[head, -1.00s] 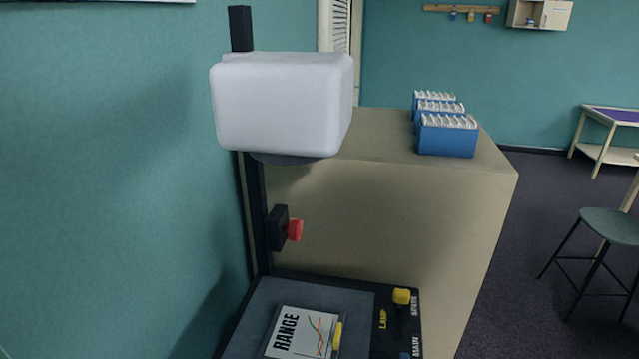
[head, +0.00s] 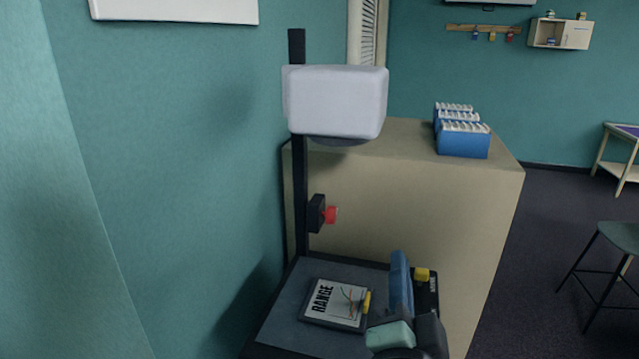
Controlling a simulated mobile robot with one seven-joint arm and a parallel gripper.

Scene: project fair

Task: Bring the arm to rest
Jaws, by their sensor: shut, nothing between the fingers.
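My gripper (head: 400,262) shows at the lower right of the projector in the head view, its narrow blue end pointing up and shut, with nothing seen held in it. A pale green block and dark rounded parts of my arm lie just below it. They cover part of the projector base's right side and its control strip. I cannot tell whether any of this touches the projector.
The overhead projector (head: 298,210) has a white head (head: 335,102), a red knob (head: 330,215) and a "RANGE" card (head: 333,302) on its base. A beige cabinet (head: 400,190) behind carries blue file boxes (head: 463,143). A stool (head: 622,237) stands right; floor between is clear.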

